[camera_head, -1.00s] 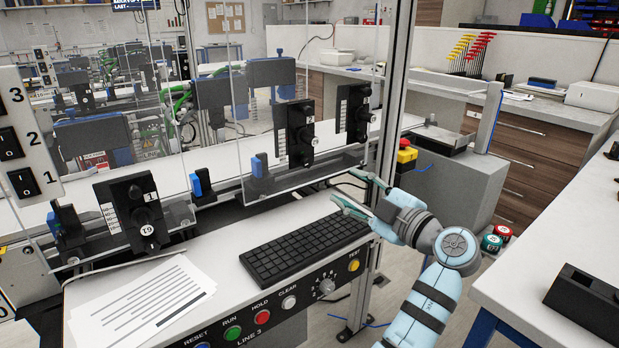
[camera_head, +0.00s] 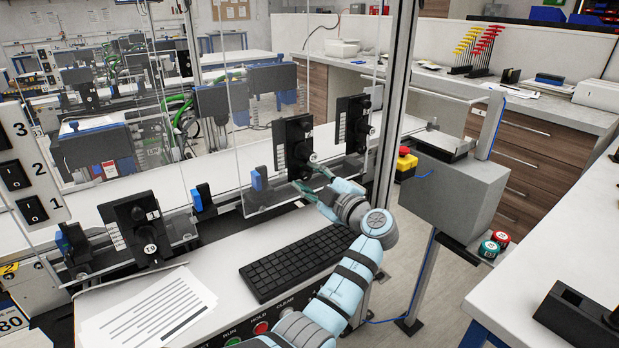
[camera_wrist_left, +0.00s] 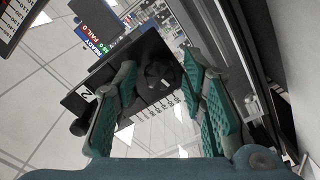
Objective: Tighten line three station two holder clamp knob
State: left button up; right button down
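The station two holder (camera_head: 292,140) is a black block with a white scale strip, mounted at the clear guard in the middle of the head view. Its dark knob (camera_head: 303,173) is at its lower front. In the left wrist view the holder's plate (camera_wrist_left: 84,98) carries a "2" and a scale, and the dark round knob (camera_wrist_left: 155,75) shows between my fingers. My left gripper (camera_head: 312,179) is open, its green fingers close in front of and below the knob. They also show spread apart in the wrist view (camera_wrist_left: 160,85). I cannot tell whether they touch it. My right gripper is out of view.
Holders one (camera_head: 135,228) and three (camera_head: 354,124) stand on either side along the guard. A keyboard (camera_head: 297,261) and printed paper (camera_head: 152,312) lie on the ledge below. A metal upright (camera_head: 396,100) and grey box with red stop button (camera_head: 406,152) stand right.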

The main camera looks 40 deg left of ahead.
pick_arm(q)
grip_shut()
